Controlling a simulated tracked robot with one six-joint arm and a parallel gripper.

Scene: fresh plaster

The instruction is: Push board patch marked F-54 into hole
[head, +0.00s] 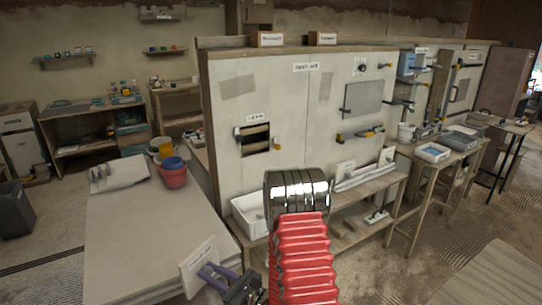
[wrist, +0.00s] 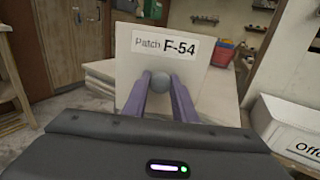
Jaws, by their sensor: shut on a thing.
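The board patch (wrist: 137,62) is a pale square panel with a label reading "Patch F-54" and a round grey knob (wrist: 160,82). My gripper (head: 213,276) has purple fingers, shut on the knob, one on each side. In the head view the patch (head: 195,262) is tilted, at the lower middle, over or beside the front edge of the white-topped stack. A dark rectangular hole (head: 255,140) shows in the pale wall panel, farther back and well apart from the patch. The label above the hole (head: 258,118) is too small to read.
A shelf with a white tub (head: 249,212) runs below the wall panel. A red bucket (head: 173,177) stands on the white-topped stack (head: 130,235) at left. Another grey patch (head: 362,98) sits on the wall to the right. A white box (wrist: 285,130) is close at right in the wrist view.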

